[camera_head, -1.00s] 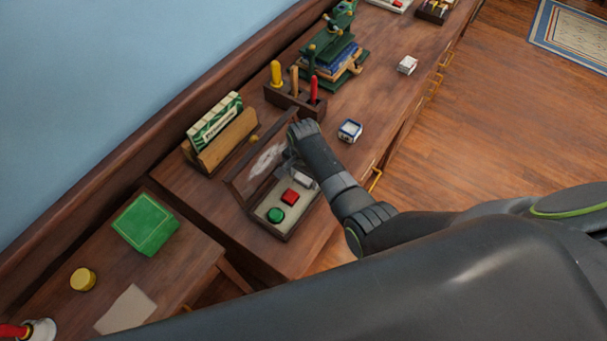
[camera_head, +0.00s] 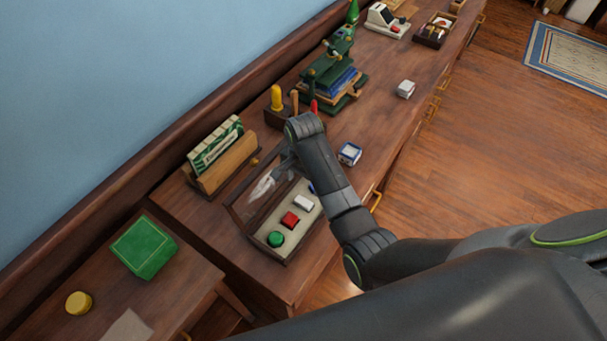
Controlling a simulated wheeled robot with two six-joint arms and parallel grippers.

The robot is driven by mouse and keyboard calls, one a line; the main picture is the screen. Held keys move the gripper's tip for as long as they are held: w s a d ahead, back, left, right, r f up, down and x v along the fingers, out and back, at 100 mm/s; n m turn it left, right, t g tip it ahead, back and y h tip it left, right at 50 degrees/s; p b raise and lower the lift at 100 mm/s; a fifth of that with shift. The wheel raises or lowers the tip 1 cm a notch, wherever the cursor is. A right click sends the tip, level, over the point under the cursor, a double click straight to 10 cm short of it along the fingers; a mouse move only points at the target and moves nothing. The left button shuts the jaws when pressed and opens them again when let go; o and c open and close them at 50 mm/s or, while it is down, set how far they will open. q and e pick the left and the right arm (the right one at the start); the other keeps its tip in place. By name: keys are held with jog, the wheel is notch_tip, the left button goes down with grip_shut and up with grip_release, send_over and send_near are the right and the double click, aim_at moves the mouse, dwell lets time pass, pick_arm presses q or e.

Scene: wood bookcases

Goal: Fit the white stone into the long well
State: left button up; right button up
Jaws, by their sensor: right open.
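The open wooden case (camera_head: 272,257) stands on the desk with a pale lining. The white stone (camera_head: 302,203) lies in it, in line with the red stone (camera_head: 290,219) and the round green stone (camera_head: 276,239). A bit of blue (camera_head: 311,188) shows beyond the white stone, partly behind my arm. The wells' outlines are too small to see, so I cannot tell whether the white stone sits flush. My right gripper (camera_head: 284,166) is open above the case's far end, apart from the white stone; its fingertips show poorly against the raised lid. My left gripper is out of view.
A wooden holder (camera_head: 226,166) with boxes stands left of the case. Behind are a tool rack (camera_head: 277,100) and a green press (camera_head: 329,72). A small blue-and-white box (camera_head: 349,154) sits right of my wrist. A green box (camera_head: 144,246) is on the lower surface.

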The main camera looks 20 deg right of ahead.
jog(key=shift+r, duration=1.35)
